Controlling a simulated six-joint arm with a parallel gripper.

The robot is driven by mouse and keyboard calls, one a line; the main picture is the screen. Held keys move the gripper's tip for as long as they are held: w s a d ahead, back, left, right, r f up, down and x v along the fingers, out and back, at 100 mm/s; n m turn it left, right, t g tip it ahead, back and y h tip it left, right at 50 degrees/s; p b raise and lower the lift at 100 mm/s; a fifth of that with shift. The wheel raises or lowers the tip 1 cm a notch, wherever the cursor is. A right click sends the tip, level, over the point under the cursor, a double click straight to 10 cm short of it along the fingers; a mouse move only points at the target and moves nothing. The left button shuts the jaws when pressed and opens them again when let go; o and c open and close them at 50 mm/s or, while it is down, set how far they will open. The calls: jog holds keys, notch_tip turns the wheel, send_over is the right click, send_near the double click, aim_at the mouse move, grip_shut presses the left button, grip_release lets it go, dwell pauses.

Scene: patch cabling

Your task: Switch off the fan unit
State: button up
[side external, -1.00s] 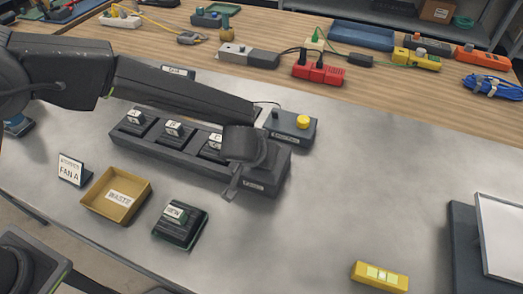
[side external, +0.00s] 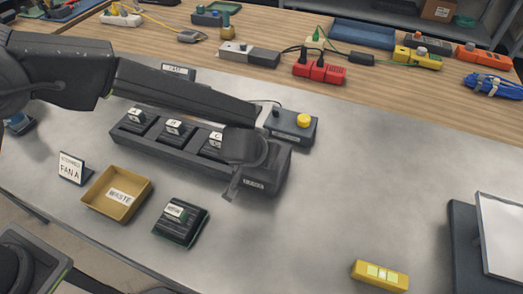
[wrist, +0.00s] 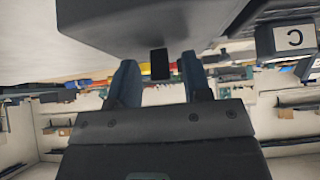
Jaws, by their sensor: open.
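The dark rack (side external: 190,157) lies in the middle of the grey bench and holds modules marked A (side external: 137,119), B (side external: 173,133) and C (side external: 212,145). My gripper (side external: 232,191) is at the front of its right end, pointing down and forward. In the wrist view, my gripper (wrist: 160,82) is open, with one finger on each side of a small dark tab (wrist: 160,63) at the rack's underside edge. I cannot tell whether the fingers touch it. The module C label (wrist: 294,38) shows upside down. My wrist hides the rack's right-hand slot.
A sign reading FAN A (side external: 70,168), a yellow WASTE tray (side external: 113,193) and a labelled dark module (side external: 180,222) stand in front. A box with a yellow button (side external: 304,121) stands behind the rack. A yellow block (side external: 380,275) lies at front right. The bench right of the rack is clear.

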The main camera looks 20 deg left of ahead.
jog(key=v, duration=1.4)
jog(key=s+a+r, duration=0.1)
jog(key=a+r, duration=0.2)
jog(key=a, duration=0.3)
jog(key=s+a+r+g+y, duration=0.1)
jog(key=s+a+r, duration=0.15)
jog(key=a, duration=0.35)
jog(key=a+r, duration=0.3)
jog(key=a, duration=0.3)
jog(key=s+a+r+g+h, duration=0.1)
jog(key=s+a, duration=0.9)
jog(key=s, duration=0.3)
